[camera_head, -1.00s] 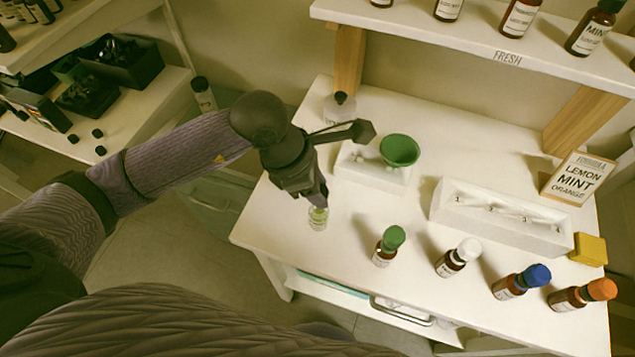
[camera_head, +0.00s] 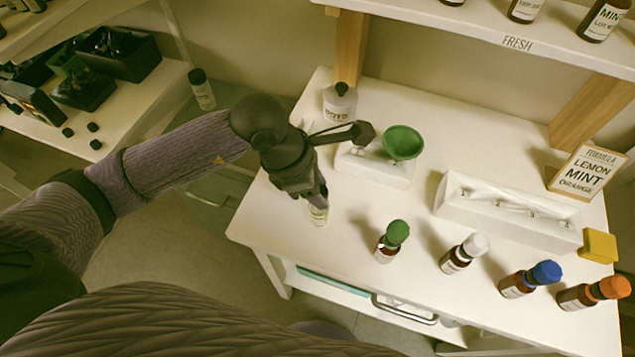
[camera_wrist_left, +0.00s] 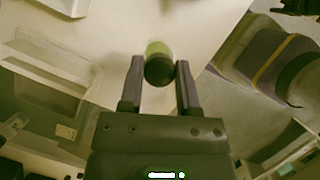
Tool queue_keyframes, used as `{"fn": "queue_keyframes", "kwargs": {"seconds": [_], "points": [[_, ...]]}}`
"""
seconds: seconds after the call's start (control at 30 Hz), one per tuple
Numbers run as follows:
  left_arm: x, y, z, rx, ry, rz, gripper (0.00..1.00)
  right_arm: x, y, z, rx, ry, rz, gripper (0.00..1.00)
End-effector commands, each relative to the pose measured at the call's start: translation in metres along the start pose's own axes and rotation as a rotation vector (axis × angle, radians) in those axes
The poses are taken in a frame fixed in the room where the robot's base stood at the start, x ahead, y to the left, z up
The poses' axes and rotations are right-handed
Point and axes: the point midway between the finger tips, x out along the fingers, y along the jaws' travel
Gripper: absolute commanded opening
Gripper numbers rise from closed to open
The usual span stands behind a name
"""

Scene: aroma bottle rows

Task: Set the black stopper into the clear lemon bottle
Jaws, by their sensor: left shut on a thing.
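The clear bottle (camera_head: 317,216) stands upright near the front left edge of the white table. Its label is too small to read. My left gripper (camera_head: 318,194) points down right over it and hides its top. In the left wrist view, my left gripper (camera_wrist_left: 160,85) is shut on the black stopper (camera_wrist_left: 159,70), which sits between the fingertips. The pale yellowish bottle (camera_wrist_left: 157,47) shows just beyond the stopper. I cannot tell how deep the stopper is in the bottle neck. My right gripper is not in view.
A green funnel (camera_head: 403,142) stands on a white block behind the bottle. A green-capped bottle (camera_head: 391,241) stands to the right, with white, blue and orange-capped ones further along. A white rack (camera_head: 507,219), a formula card (camera_head: 587,172) and a yellow block (camera_head: 599,246) lie right.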

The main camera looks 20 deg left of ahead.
Motion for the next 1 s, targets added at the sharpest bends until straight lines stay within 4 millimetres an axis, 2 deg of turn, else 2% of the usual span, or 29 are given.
{"fn": "queue_keyframes", "kwargs": {"seconds": [0.07,0.1,0.27,0.6,0.8,0.9,1.0], "points": [[0.003,0.0,-0.001,0.0,0.0,0.0,0.0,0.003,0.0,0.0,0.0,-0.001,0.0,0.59],[0.002,0.0,-0.001,0.0,0.0,0.0,0.48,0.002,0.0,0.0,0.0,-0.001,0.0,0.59],[0.002,0.0,-0.001,0.0,0.0,0.0,0.82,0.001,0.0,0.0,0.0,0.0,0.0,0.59],[0.002,0.0,-0.001,0.0,0.0,0.0,0.83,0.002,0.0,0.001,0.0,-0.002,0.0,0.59],[-0.057,0.001,0.001,0.002,0.001,0.007,0.83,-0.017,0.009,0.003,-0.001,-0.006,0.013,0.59],[-0.079,0.001,0.0,0.001,0.001,0.005,0.83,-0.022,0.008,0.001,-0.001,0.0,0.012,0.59],[-0.093,0.001,0.0,0.001,0.0,0.002,0.83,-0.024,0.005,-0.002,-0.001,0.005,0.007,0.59]]}}
